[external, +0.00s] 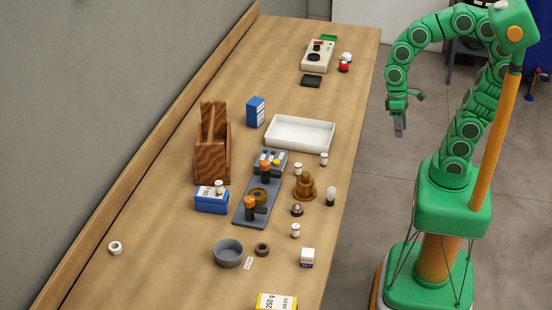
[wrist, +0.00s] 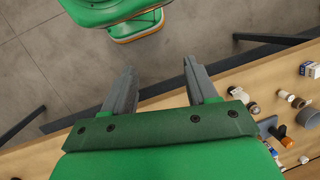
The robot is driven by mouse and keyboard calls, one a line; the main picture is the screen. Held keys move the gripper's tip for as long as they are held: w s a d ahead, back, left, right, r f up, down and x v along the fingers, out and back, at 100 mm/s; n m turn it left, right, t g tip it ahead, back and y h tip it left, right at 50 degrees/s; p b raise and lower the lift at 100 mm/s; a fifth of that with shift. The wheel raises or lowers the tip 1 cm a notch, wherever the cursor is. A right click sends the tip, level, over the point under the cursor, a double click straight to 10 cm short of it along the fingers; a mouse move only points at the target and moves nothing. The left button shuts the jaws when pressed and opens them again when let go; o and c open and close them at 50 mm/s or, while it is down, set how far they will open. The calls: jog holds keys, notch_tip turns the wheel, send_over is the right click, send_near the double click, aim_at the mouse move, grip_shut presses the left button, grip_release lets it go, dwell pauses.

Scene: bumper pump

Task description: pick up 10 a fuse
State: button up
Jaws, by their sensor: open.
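Several small white cylinders with dark ends, which look like fuses, are on the bench. One stands near the tray's front corner (external: 324,159), one just left of it (external: 298,169), one nearer the front (external: 295,230), and one on or beside a blue box (external: 219,187). Their ratings are too small to read, so I cannot tell which is the 10 A fuse. My gripper (external: 399,130) hangs beyond the bench's right edge, apart from all of them. In the wrist view my gripper (wrist: 159,68) is open and empty, over the floor.
The bench's left front is mostly clear.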

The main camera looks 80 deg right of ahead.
jog(key=w+a+f+m+y, duration=0.25)
jog(key=w+a, duration=0.25)
jog(key=w, duration=0.3)
jog(key=m+t+y, duration=0.1)
jog(key=m+y, duration=0.7)
jog(key=m, duration=0.2)
send_over(299, 164)
jog(key=s, duration=0.7)
notch_tip(299, 164, down, 6)
jog(key=w+d+f+m, duration=0.1)
jog(key=w+f, duration=0.1)
jog(key=w+d+f+m+t, duration=0.1)
jog(key=w+d+f+m, duration=0.1)
jog(key=w+d+f+m+t+y, duration=0.1)
jog(key=w+f, duration=0.1)
jog(key=w, duration=0.1)
jog(key=shift+d+f+m, duration=0.1)
jog(key=shift+d+m, duration=0.1)
jog(key=shift+m, duration=0.15)
jog(key=shift+x, duration=1.3)
jog(key=shift+w+a+f, duration=0.1)
jog(key=shift+a+f, duration=0.7)
jog(key=shift+a, duration=0.25)
jog(key=shift+a+f, duration=0.75)
jog(key=shift+a, duration=0.3)
jog(key=c, duration=1)
